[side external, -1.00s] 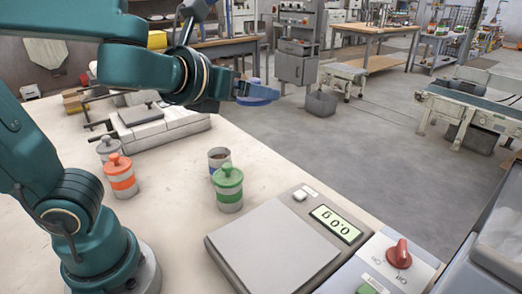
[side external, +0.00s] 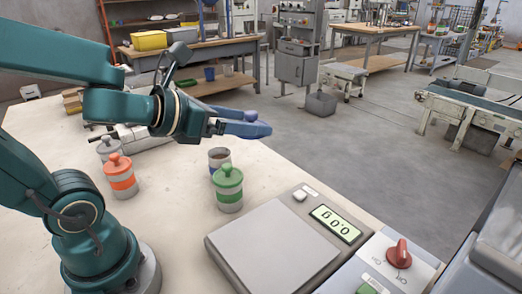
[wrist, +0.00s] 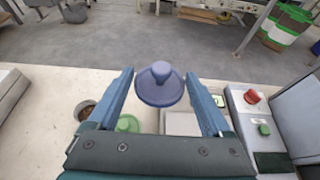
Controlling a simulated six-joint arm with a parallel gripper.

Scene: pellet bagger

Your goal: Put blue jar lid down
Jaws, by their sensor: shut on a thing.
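The blue jar lid (wrist: 160,86) is between the fingers of my gripper (wrist: 165,90) in the wrist view, its knob toward the camera. In the side view my gripper (side external: 245,127) is shut on the lid (side external: 250,115) and holds it in the air, above and right of the open jar. The fingers partly hide the lid there. The open jar (side external: 219,160) has a blue band, stands upright on the table and shows dark contents. It also shows at the left in the wrist view (wrist: 86,112).
A green-lidded jar (side external: 229,190) stands close in front of the open jar. An orange-lidded jar (side external: 120,177) and a grey-lidded jar (side external: 107,148) stand left. A scale (side external: 273,250) reading 0.0 g and a red-knob switch panel (side external: 399,254) are at the right. Bare table (side external: 175,235) lies between.

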